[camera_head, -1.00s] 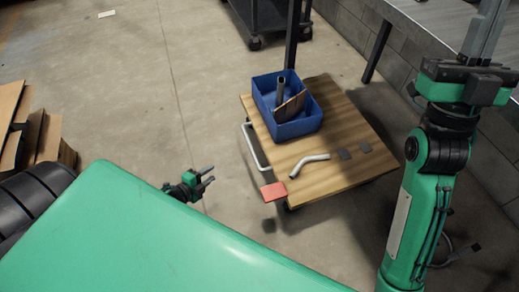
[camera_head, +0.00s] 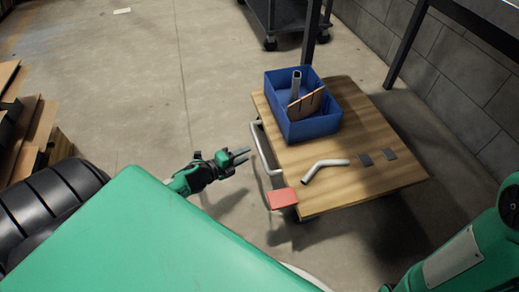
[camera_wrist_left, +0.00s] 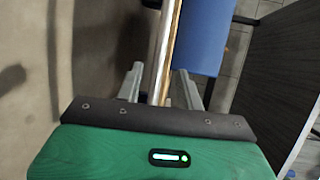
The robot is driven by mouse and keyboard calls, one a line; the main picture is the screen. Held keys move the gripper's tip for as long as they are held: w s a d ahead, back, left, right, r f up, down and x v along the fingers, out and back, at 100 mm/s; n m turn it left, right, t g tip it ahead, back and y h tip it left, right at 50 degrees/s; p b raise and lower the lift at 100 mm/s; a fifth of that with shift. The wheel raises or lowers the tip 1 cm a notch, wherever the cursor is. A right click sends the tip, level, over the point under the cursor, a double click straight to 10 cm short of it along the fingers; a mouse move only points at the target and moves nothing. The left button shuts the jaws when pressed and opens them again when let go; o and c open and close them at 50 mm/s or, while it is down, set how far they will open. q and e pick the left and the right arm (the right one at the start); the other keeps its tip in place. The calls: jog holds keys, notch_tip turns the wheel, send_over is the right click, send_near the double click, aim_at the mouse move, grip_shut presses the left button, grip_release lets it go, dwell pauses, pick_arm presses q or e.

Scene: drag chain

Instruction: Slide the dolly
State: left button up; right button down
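The dolly (camera_head: 340,180) is a flat wooden platform low over the floor, right of centre in the head view. Its pale bar handle (camera_head: 264,150) runs along the left edge. My right gripper is out of view; only part of my right arm shows at lower right.
The dolly carries a blue bin (camera_head: 308,125) with a tube and brown pieces, a bent white pipe (camera_head: 322,168) and dark plates (camera_head: 377,157). A red pad (camera_head: 282,197) sits at its near corner. A black tire (camera_head: 55,205) is at left.

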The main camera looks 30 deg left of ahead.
aim_at(259, 146)
pick_arm(q)
jog(key=b+x, duration=0.3)
jog(key=x, duration=0.4)
jog(key=shift+w+f, duration=0.15)
jog(key=shift+w, duration=0.2)
grip_shut()
